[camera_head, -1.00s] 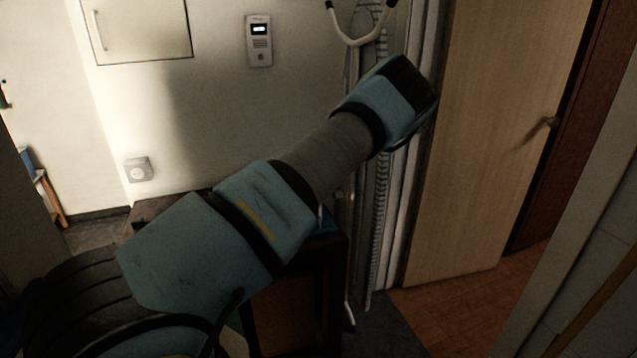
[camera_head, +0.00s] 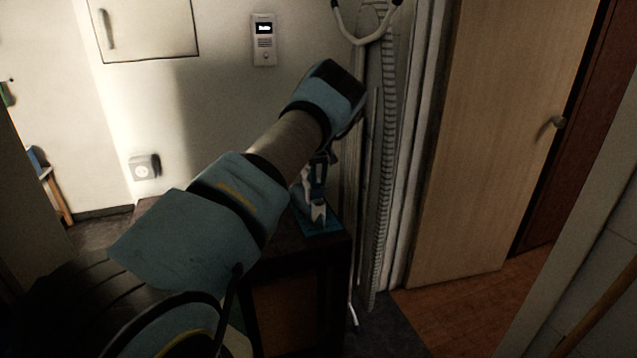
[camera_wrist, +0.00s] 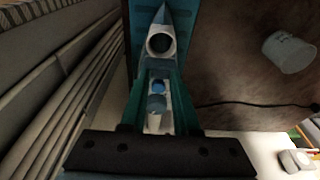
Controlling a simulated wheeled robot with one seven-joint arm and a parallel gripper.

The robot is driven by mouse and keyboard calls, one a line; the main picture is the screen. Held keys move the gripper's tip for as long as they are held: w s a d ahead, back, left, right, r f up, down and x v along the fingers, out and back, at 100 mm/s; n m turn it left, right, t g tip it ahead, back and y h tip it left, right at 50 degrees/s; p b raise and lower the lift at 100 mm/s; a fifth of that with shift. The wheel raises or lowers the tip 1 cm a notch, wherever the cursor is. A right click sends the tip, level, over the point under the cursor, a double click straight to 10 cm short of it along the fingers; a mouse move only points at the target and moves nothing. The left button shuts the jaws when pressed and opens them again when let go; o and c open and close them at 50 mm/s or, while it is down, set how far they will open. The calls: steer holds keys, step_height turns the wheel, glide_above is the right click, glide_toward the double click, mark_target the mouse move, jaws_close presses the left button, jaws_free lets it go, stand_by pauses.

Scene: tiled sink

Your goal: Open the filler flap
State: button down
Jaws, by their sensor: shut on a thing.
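A pointed white and blue appliance, which looks like a steam iron, stands on a blue mat (camera_head: 322,232) on a dark table. In the wrist view the iron (camera_wrist: 161,22) has its pointed tip away from me, with a round dark opening behind it. Blue and white parts show farther back, between my fingers. My gripper (camera_wrist: 160,72) has its two teal fingers converging on the iron, shut on a part of it. I cannot tell the filler flap apart from the body. In the head view my arm partly hides the iron (camera_head: 318,212).
A pale cup-like object (camera_wrist: 289,52) and a dark cord (camera_wrist: 255,105) lie right of the iron in the wrist view. Ribbed pale panels (camera_head: 388,150) rise close to the table's right. A wooden door (camera_head: 480,150) stands farther right. A wall intercom (camera_head: 264,40) is behind.

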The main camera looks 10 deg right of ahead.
steer(key=c, duration=0.6)
jaws_free()
steer(key=shift+c, duration=0.2)
step_height(320, 180, up, 10)
steer(key=s+b, duration=0.2)
steer(key=b, duration=0.2)
steer(key=shift+r, duration=0.25)
steer(key=shift+d, duration=0.1)
